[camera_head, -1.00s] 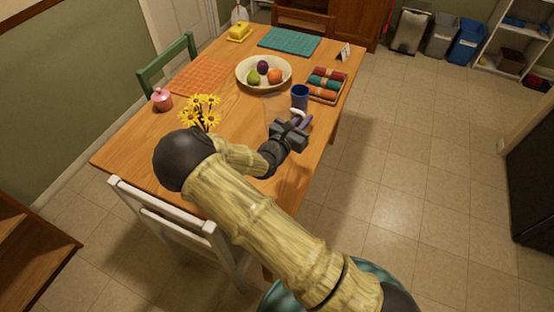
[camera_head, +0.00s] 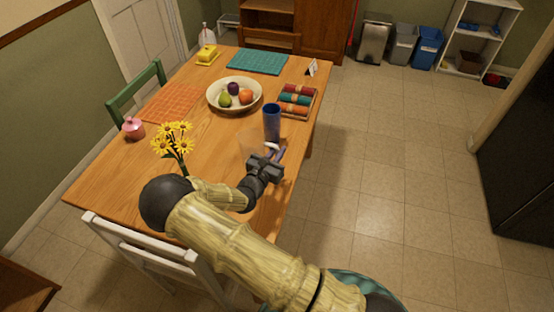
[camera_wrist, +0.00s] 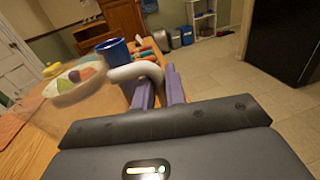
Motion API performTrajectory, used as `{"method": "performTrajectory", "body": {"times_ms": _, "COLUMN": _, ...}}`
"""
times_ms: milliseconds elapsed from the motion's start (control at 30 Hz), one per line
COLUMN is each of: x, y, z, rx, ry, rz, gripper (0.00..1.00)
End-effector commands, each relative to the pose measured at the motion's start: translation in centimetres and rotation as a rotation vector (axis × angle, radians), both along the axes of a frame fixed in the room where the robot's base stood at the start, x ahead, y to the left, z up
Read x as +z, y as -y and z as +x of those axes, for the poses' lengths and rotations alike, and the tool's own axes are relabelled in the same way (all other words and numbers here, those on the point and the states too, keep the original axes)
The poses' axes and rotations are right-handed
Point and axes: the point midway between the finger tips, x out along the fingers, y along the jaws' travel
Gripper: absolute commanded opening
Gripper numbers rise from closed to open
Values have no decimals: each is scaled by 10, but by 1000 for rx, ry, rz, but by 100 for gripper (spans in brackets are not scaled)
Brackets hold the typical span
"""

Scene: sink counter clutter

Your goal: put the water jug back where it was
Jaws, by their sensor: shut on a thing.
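The water jug (camera_head: 250,144) is clear, see-through and hard to make out, with a white handle. In the head view it is over the right side of the wooden table, just left of and nearer than the blue cup. My gripper (camera_head: 272,152) is shut on its handle. In the wrist view the purple fingers (camera_wrist: 160,88) are at the white handle (camera_wrist: 138,71), and the clear body shows only faintly. I cannot tell whether the jug's base touches the table.
A blue cup (camera_head: 272,124) stands close beyond the jug. A fruit bowl (camera_head: 213,101), a tray of rolled cloths (camera_head: 297,112) and a flower bunch (camera_head: 174,140) are also on the table (camera_head: 105,172). A white chair (camera_head: 135,243) is at the near side.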

Motion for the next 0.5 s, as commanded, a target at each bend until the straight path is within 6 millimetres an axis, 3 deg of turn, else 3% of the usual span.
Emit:
{"method": "performTrajectory", "body": {"times_ms": 233, "x": -3, "y": 1, "z": 0, "rx": -2, "ry": 1, "rz": -1, "gripper": 0}}
{"method": "performTrajectory", "body": {"times_ms": 500, "x": -34, "y": 1, "z": 0, "rx": -2, "ry": 1, "rz": -1, "gripper": 0}}
